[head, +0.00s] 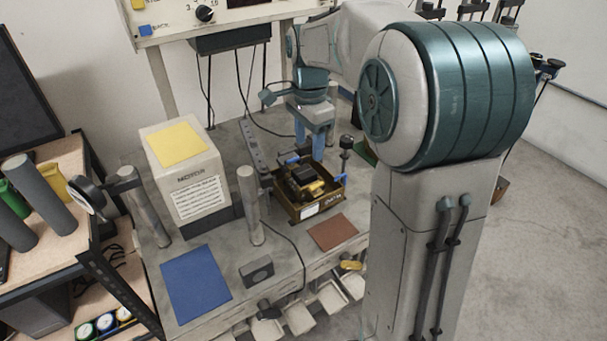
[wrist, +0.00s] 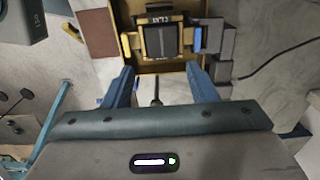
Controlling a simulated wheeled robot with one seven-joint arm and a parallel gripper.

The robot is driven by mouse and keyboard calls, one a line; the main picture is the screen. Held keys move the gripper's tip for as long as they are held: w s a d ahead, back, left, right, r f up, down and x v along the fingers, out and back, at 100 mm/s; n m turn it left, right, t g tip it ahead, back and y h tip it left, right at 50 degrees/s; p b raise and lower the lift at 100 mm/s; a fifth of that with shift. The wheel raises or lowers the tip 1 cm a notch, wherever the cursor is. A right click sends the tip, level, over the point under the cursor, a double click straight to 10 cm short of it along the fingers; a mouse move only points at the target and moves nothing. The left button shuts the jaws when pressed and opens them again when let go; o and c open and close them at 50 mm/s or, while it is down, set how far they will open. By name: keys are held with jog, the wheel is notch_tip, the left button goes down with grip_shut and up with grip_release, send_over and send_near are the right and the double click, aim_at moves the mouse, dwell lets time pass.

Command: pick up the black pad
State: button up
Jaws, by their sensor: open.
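A dark, nearly black pad (wrist: 162,42) with yellow parts around it lies in a brown tray (wrist: 146,66) at the top of the wrist view. In the head view the dark pad (head: 301,176) shows inside the tray (head: 322,208) on the bench. Its underside and far side are hidden. My gripper (wrist: 160,72) is open, its two blue fingers apart with nothing between them, short of the pad in the wrist view. In the head view my gripper (head: 309,150) points down just behind and above the tray.
A grey post (head: 249,205) and a white box with a yellow top (head: 183,165) stand left of the tray. A red-brown mat (head: 333,232) and a blue mat (head: 197,284) lie in front. A black-knobbed lever (head: 346,143) stands close right of my gripper.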

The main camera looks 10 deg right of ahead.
aim_at(307, 170)
notch_tip(307, 170, down, 8)
jog(key=shift+w+r+p, duration=0.15)
jog(key=shift+r+p, duration=0.1)
jog(key=shift+p, duration=0.35)
jog(key=shift+c, duration=0.3)
jog(key=c, duration=1)
